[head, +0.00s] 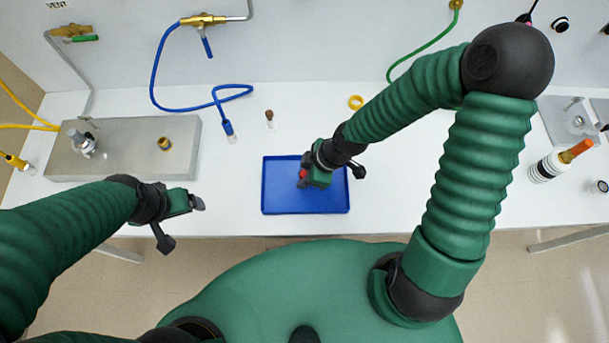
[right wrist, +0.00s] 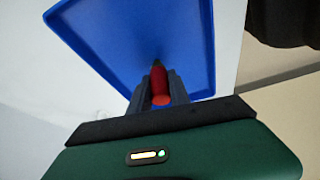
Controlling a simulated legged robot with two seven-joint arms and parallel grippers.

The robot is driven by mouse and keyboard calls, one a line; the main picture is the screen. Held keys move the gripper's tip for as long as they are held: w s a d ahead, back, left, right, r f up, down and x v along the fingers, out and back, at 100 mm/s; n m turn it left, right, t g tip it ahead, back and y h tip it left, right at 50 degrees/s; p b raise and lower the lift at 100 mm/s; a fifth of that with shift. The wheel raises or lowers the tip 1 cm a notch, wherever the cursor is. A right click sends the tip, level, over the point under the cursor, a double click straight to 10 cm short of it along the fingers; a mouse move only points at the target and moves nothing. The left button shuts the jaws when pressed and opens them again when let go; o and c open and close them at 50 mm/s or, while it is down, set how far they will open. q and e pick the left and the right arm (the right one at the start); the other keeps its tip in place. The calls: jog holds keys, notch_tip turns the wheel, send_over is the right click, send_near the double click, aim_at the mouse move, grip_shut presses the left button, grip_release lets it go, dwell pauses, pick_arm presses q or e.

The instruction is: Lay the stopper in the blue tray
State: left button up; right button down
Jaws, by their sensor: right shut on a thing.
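The blue tray (head: 330,198) lies on the white bench in front of me and fills much of the upper right wrist view (right wrist: 115,35). My right gripper (head: 305,178) is over the tray's upper middle, shut on the red stopper (head: 303,174). In the right wrist view the stopper (right wrist: 158,82) sits between the two dark fingers, its narrow end pointing at the tray floor. I cannot tell whether it touches the floor. My left gripper (head: 197,204) is left of the tray, over the bench's front edge; its finger gap does not show clearly.
A grey metal plate (head: 115,132) with a fitting and a brass ring (head: 164,144) lies at the left. A brown-topped vial (head: 269,118) and a blue hose end (head: 229,130) are behind the tray. A yellow ring (head: 356,101) lies farther back.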

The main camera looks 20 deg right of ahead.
jog(key=c, duration=1.2)
grip_release()
jog(key=shift+f, duration=0.1)
